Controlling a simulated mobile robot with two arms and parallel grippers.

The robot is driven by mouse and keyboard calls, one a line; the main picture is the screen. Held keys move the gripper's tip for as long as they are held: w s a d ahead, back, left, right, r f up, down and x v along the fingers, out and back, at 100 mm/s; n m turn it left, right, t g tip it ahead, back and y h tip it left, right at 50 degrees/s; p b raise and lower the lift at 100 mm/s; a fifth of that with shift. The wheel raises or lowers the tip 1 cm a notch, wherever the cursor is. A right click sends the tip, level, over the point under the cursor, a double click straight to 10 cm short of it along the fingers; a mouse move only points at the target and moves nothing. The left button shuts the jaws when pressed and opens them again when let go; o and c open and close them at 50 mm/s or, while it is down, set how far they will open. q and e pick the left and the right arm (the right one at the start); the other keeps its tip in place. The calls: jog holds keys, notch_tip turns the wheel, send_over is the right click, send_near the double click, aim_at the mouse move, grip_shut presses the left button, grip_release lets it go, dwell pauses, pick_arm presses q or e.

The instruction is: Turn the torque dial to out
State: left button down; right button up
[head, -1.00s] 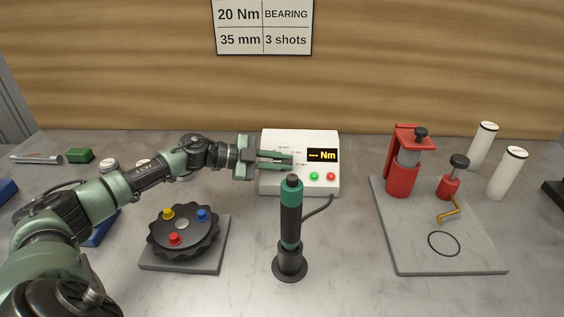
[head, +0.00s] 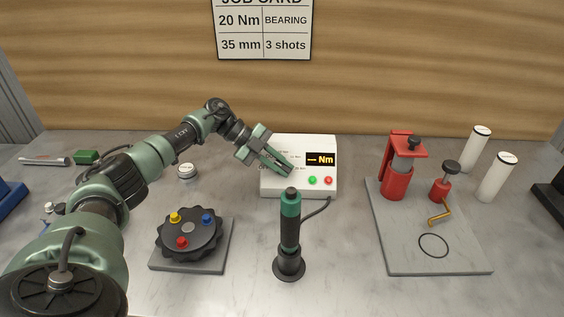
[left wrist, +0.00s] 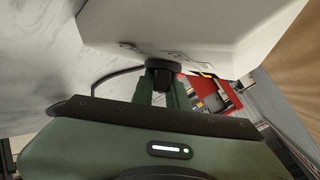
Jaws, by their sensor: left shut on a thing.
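The white torque controller box (head: 328,143) stands at the back middle, with a display reading dashes and "Nm" and a green and a red button. My left gripper (head: 288,170) reaches its front face from the left, with its fingers angled down to the right. In the left wrist view the black torque dial (left wrist: 163,66) sits at the tips of the gripper fingers (left wrist: 162,88), and the gripper is shut on it. In the head view the fingers hide the dial and part of its markings, so I cannot read its setting. My right gripper is not in view.
A green and black screwdriver (head: 289,225) stands upright in front of the box, its cable running right. A black wheel with coloured knobs (head: 189,235) is at left. A grey board (head: 410,255) with a red press (head: 394,178) is at right. A job card (head: 264,30) hangs behind.

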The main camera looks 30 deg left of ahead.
aim_at(277, 161)
pick_arm(q)
jog(key=shift+m+g+y, duration=0.4)
jog(key=shift+m+g, duration=0.3)
jog(key=shift+g, duration=0.3)
jog(key=c, duration=1.4)
grip_release()
jog(key=b+v, duration=0.2)
jog(key=v, duration=0.4)
jog(key=shift+a+r, duration=0.3)
jog(key=shift+s+a+r, duration=0.1)
jog(key=shift+a+r, duration=0.2)
jog(key=shift+r, duration=0.1)
